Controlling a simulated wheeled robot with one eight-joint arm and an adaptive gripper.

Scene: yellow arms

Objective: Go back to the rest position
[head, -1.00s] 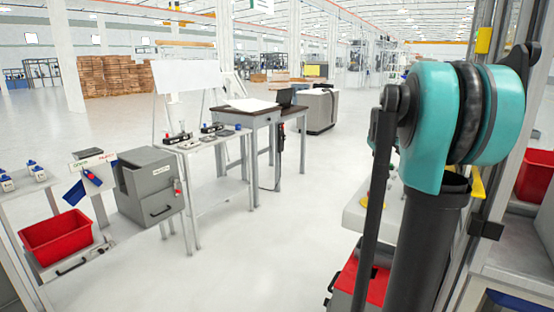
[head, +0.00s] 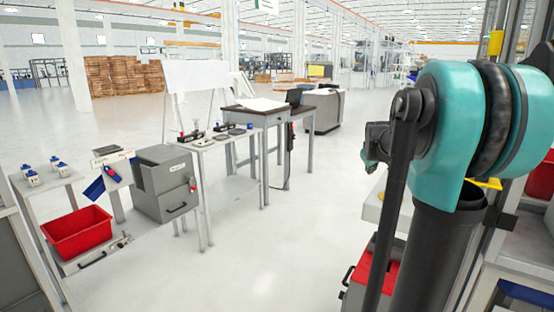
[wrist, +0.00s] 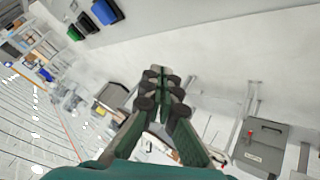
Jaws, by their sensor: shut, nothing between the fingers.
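My gripper (wrist: 160,74) shows in the wrist view with its dark green fingers closed together at the tips and nothing between them. It is held in the air, and the wrist view is tilted. In the head view my teal arm joint and dark link fill the right side. A small dark part of my arm shows to the left of the joint, but the fingers cannot be made out there.
A grey cabinet box (head: 166,187) and a red bin (head: 78,236) stand on the left benches. A brown-topped table (head: 252,116) is in the middle. A red box (head: 381,268) stands close beside my arm. The floor (head: 262,250) ahead is clear.

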